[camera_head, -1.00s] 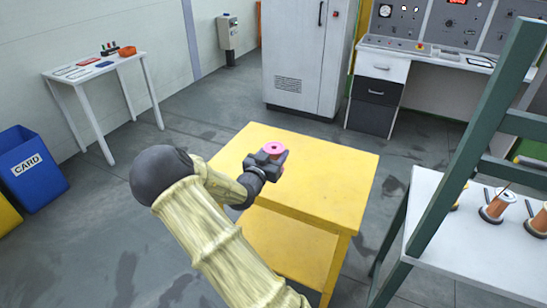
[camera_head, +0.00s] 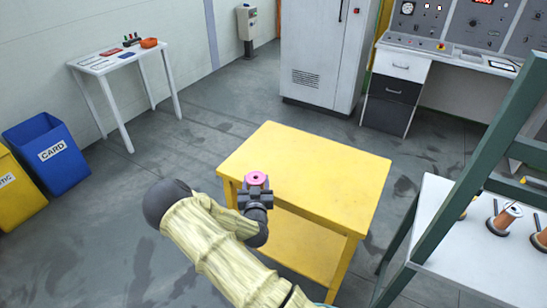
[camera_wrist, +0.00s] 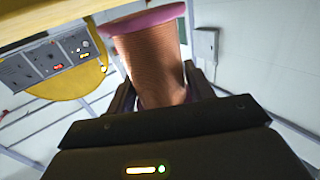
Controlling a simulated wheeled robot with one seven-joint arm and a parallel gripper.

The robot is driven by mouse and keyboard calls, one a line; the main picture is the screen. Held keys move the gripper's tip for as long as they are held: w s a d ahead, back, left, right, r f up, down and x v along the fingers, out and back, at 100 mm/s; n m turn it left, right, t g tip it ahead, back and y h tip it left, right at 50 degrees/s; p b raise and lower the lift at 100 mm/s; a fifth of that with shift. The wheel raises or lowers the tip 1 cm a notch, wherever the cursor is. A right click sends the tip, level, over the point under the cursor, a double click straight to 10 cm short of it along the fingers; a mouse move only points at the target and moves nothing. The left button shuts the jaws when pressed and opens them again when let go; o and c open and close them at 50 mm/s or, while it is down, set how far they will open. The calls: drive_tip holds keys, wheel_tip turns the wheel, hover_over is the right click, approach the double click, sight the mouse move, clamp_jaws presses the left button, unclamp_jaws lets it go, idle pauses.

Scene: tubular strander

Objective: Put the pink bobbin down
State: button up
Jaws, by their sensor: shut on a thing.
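The pink bobbin (camera_head: 256,179) shows its pink end with a dark centre hole in the head view. In the wrist view the bobbin (camera_wrist: 153,62) has copper-coloured winding and a pink flange, and stands between the fingers. My gripper (camera_head: 255,194) is shut on it; it also shows in the wrist view (camera_wrist: 160,92). In the head view the gripper and bobbin are at the near left edge of the yellow table (camera_head: 315,172). Whether the bobbin touches the table cannot be told. Its lower end is hidden by the gripper.
The yellow table's top is bare, with a lower shelf (camera_head: 290,244). A white bench (camera_head: 440,230) with copper bobbins (camera_head: 505,220) stands at the right behind a green frame (camera_head: 480,170). A white side table (camera_head: 115,62) and blue card bin (camera_head: 48,155) are at the left.

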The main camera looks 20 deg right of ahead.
drive_tip(key=s+a+f+n+t+y+p, duration=0.1)
drive_tip(key=s+a+f+n+y+p, duration=0.1)
drive_tip(key=s+a+f+n+y, duration=0.2)
drive_tip(key=shift+s+a+f+y+p, duration=0.25)
drive_tip(key=shift+a+f+y+p, duration=0.1)
drive_tip(key=shift+a+f+y, duration=0.7)
drive_tip(key=shift+a+r, duration=0.1)
drive_tip(key=shift+a, duration=0.05)
